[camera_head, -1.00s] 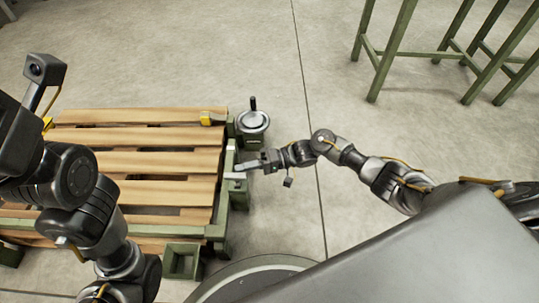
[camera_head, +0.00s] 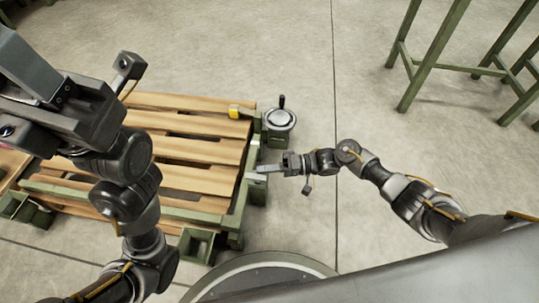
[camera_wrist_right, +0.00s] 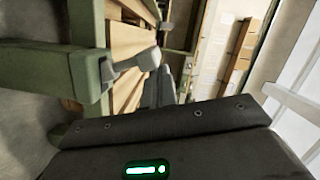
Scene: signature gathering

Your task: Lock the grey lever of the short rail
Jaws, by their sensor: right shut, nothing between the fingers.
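The short rail (camera_head: 243,182) is the green beam along the right end of the wooden pallet frame. The grey lever (camera_head: 264,169) sticks out from it to the right. In the right wrist view the lever (camera_wrist_right: 136,62) extends from a green upright part of the frame. My right gripper (camera_head: 276,166) is at the lever's free end, shut with nothing held. In the wrist view its fingers (camera_wrist_right: 160,88) are together close beside the lever's end; I cannot tell whether they touch it. My left gripper (camera_head: 28,68) is high at the upper left, its fingertips unclear.
A round handwheel (camera_head: 281,119) with an upright dark handle stands at the far right corner of the pallet (camera_head: 200,151). A yellow block (camera_head: 235,111) is beside it. A green frame (camera_head: 425,68) stands at the upper right. The floor between is clear.

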